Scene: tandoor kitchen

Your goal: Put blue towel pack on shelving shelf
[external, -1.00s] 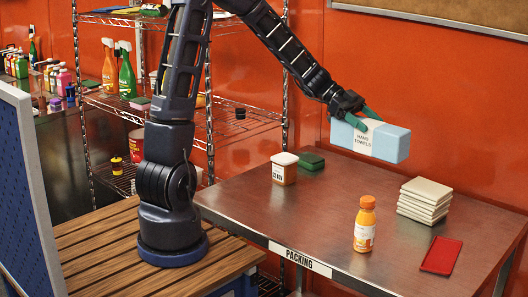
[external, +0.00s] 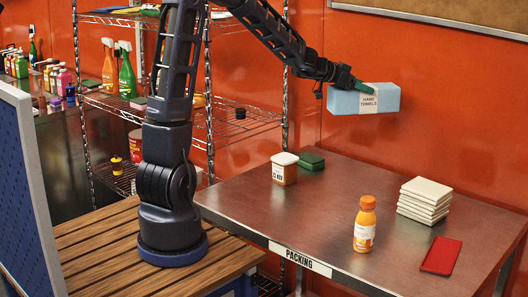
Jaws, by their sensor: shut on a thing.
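The blue towel pack (external: 385,98) is a light blue block with a white band reading "HAND TOWELS". My gripper (external: 362,88), with green fingers, is shut on it and holds it in the air above the back of the metal packing table (external: 320,225), in front of the orange wall. The shelving (external: 262,118) is a wire rack with several levels to the left, partly hidden behind my arm.
On the table are a white-lidded tub (external: 284,170), a green box (external: 311,160), an orange bottle (external: 365,225), a stack of white tiles or cloths (external: 424,200) and a red tray (external: 441,255). Spray bottles (external: 126,72) and a red can (external: 136,145) stand at the rack's left.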

